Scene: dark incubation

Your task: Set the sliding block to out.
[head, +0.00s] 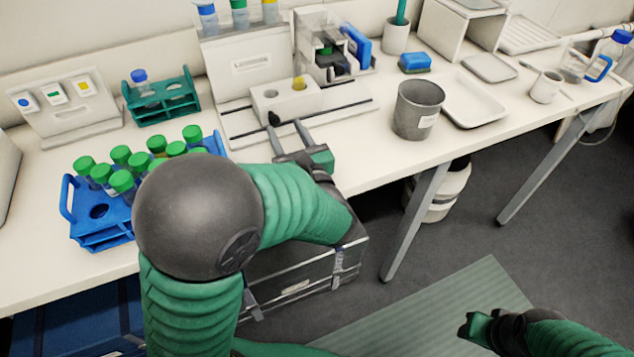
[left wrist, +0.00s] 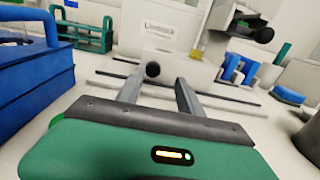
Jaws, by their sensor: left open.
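The sliding block (head: 284,101) is white and sits on dark rails on the bench, in front of a white housing with a label. A black knob (head: 273,118) sticks out of its near face, and a yellow-capped tube (head: 299,83) stands in its top. My left gripper (head: 285,124) is open at the near side of the block, its fingers pointing at it. In the left wrist view the knob (left wrist: 152,70) shows between the fingertips, nearer the left finger; contact cannot be told. My right gripper (head: 474,326) is low at the right, away from the bench; its jaws are unclear.
A blue rack (head: 72,207) of green-capped tubes stands left of my left arm, with a green rack (head: 181,110) behind it. A grey bin (head: 417,112) stands right of the rails. A clear-sided device (head: 334,50) stands behind the block. Bench top near the bin's left is clear.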

